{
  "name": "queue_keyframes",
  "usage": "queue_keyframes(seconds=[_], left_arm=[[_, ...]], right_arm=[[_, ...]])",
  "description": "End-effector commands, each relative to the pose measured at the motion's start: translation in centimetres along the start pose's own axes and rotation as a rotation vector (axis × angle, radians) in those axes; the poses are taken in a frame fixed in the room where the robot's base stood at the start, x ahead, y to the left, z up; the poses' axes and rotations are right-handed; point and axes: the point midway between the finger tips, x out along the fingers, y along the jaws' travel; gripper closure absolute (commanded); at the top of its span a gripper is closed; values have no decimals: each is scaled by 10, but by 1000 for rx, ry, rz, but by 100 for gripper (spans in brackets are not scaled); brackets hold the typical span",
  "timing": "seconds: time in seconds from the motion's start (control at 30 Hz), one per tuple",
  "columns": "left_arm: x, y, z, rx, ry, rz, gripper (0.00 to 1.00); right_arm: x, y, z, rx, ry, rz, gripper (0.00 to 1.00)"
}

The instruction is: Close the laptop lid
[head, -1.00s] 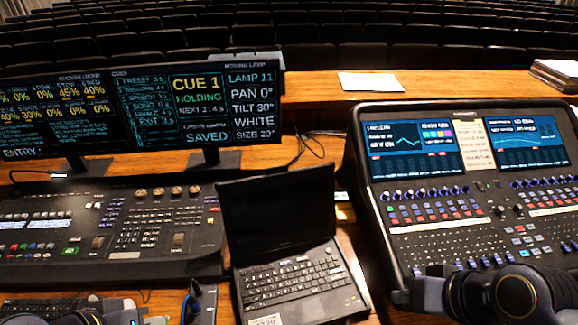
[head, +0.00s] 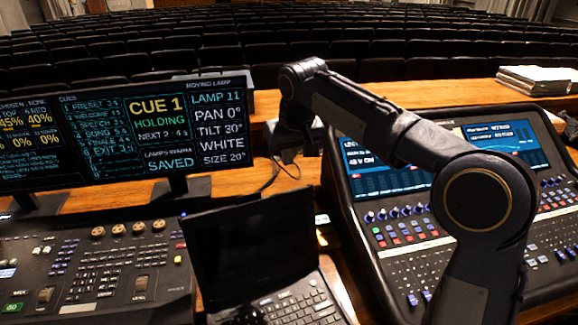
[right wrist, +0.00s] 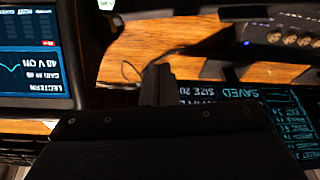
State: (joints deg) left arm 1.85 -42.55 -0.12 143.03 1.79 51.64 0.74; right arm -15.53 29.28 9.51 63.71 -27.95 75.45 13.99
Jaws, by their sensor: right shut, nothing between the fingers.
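The black laptop (head: 252,250) stands open on the desk in the head view. Its lid is raised with the dark screen facing me, and part of the keyboard (head: 295,303) shows below. My right gripper (head: 311,150) points down beyond the lid's top right corner in the picture, apart from the lid as far as I can tell. Its shut, empty fingers show in the right wrist view (right wrist: 157,72). The laptop is not clear in that view. The front of the keyboard is cut off by the head frame. My left gripper is not in view.
A wide monitor (head: 150,122) stands behind the lighting console (head: 112,268) at left. The mixing console (head: 372,181) is close to the laptop's right, partly hidden by my right arm. Papers (head: 537,79) lie at the back right. Bare wood (head: 245,150) shows behind the laptop.

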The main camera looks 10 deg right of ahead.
Motion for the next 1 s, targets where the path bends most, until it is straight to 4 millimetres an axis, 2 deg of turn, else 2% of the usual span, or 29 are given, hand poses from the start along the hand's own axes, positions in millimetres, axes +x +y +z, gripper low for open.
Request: queue_keyframes(seconds=[0.43, 0.5, 0.6, 0.8, 1.0], left_arm=[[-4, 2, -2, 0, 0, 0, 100], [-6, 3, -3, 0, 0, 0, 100], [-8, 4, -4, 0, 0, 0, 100], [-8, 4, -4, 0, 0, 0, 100], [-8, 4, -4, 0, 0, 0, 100]], right_arm=[[91, 0, 2, 0, -5, -1, 100], [76, 1, 11, 0, 2, -1, 100], [69, 1, 22, 0, 1, -1, 100], [63, 0, 32, 0, -1, -1, 100], [62, 0, 32, 0, -1, -1, 100]])
